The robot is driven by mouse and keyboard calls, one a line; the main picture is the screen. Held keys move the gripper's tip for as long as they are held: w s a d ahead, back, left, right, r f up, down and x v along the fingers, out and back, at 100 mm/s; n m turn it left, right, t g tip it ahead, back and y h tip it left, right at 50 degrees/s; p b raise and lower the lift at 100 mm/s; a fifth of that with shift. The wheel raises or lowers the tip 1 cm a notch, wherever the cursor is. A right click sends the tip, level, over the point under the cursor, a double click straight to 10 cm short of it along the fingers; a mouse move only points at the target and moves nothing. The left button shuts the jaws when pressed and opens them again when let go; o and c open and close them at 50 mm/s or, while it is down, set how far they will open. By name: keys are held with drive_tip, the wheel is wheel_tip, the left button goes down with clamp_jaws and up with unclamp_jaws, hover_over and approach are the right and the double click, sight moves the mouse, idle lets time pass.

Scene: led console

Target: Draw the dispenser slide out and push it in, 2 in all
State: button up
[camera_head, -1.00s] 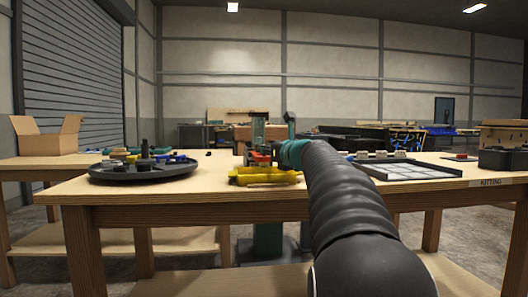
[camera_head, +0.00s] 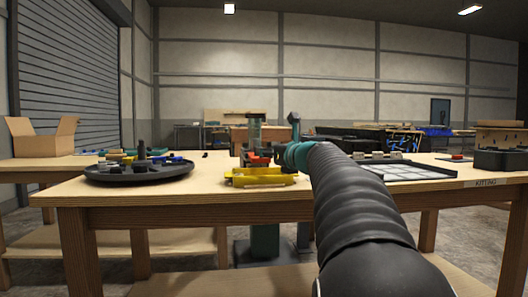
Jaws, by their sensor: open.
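The dispenser appears to be the green column (camera_head: 255,131) with a clear upper part, standing at the middle of the table's far side. A red part (camera_head: 259,160) shows low at its front; I cannot tell whether it is the slide. A yellow tray (camera_head: 258,180) lies in front of it. My arm reaches forward from the lower right, and its teal wrist (camera_head: 297,154) is just right of the red part. My gripper is small and mostly hidden by the wrist, close to the dispenser; contact cannot be told.
A round dark tray (camera_head: 140,172) with several small parts stands on the left of the wooden table (camera_head: 110,200). A gridded flat tray (camera_head: 408,172) and a black box (camera_head: 500,160) lie on the right. An open cardboard box (camera_head: 42,140) stands on a table behind left.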

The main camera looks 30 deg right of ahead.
drive_tip(key=s, duration=0.9)
drive_tip(key=shift+w+d, duration=0.1)
drive_tip(key=shift+d, duration=0.05)
drive_tip(key=shift+d+r+p, duration=0.1)
drive_tip(key=shift+r+p, duration=0.1)
drive_tip(key=shift+p, duration=0.3)
drive_tip(key=c, duration=0.6)
drive_tip(key=s+p, duration=0.1)
drive_tip(key=p, duration=0.1)
drive_tip(key=s+d+r+y+p, duration=0.1)
drive_tip(key=p, duration=0.2)
drive_tip(key=shift+s+d+n, duration=0.1)
drive_tip(key=shift+s+n, duration=0.2)
drive_tip(key=shift+s, duration=0.1)
clamp_jaws()
drive_tip(key=w, duration=0.4)
drive_tip(key=w+a+p, duration=0.1)
drive_tip(key=w, duration=0.3)
drive_tip(key=w+f+p, duration=0.1)
drive_tip(key=w, duration=0.3)
drive_tip(key=shift+w+a+f, duration=0.1)
drive_tip(key=shift+w+a, duration=0.05)
drive_tip(key=shift+w, duration=0.15)
